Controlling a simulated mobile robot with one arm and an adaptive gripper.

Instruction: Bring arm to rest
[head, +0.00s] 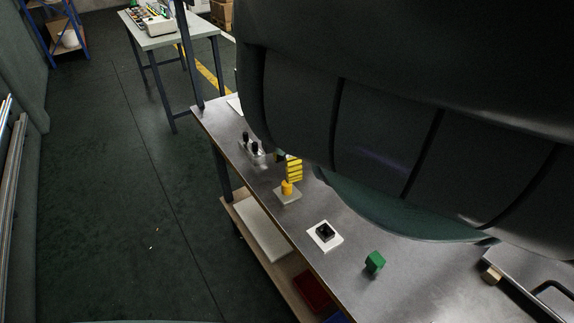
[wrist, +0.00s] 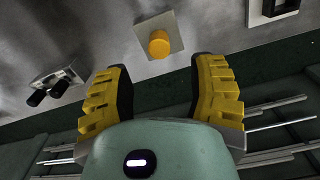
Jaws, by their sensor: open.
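My gripper (wrist: 160,88) is open, with its two yellow ridged fingers spread wide and nothing between them. In the head view one yellow finger of my gripper (head: 293,169) shows over the bench, beside a yellow cylinder (head: 287,187) on a square grey plate (head: 288,197). In the wrist view the yellow cylinder (wrist: 159,45) and its plate (wrist: 174,27) lie beyond the fingertips, apart from them. My dark arm covers much of the head view and hides part of the bench.
The metal bench (head: 350,277) carries a block with black knobs (head: 252,146), a black square part on a white plate (head: 325,233), a green block (head: 375,262) and a wooden block (head: 491,275). A second table (head: 190,30) stands at the back. The floor (head: 120,190) at left is clear.

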